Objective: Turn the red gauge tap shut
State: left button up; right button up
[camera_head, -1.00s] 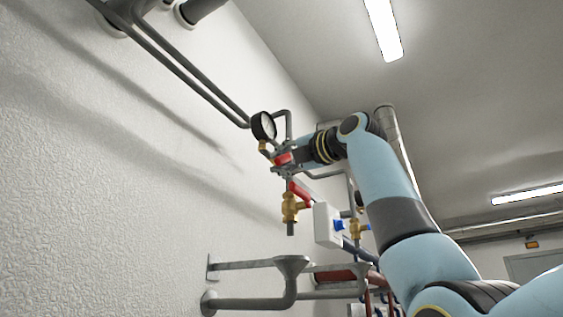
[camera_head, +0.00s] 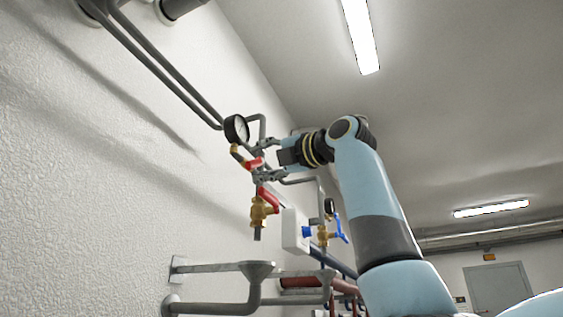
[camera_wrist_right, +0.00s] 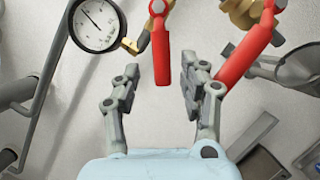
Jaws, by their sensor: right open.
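The red gauge tap (camera_head: 254,162) is a short red lever on brass fittings just below the round black-rimmed gauge (camera_head: 236,129). In the right wrist view the red gauge tap (camera_wrist_right: 161,58) points from its brass body at the top down toward my palm. My right gripper (camera_head: 264,160) is open at the tap. In the wrist view its fingers (camera_wrist_right: 160,82) stand either side of the lever's free end, with a visible gap on both sides. The gauge (camera_wrist_right: 97,24) shows at the upper left there. My left gripper is out of view.
A second red lever (camera_head: 269,198) sits on a brass valve just below; in the wrist view this second lever (camera_wrist_right: 247,50) passes close to my right finger. A grey funnel (camera_head: 257,269), a white box (camera_head: 295,231) and a blue-handled valve (camera_head: 340,229) are nearby.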

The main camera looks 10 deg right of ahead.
jog(key=v, duration=0.8)
jog(key=shift+s+d, duration=0.1)
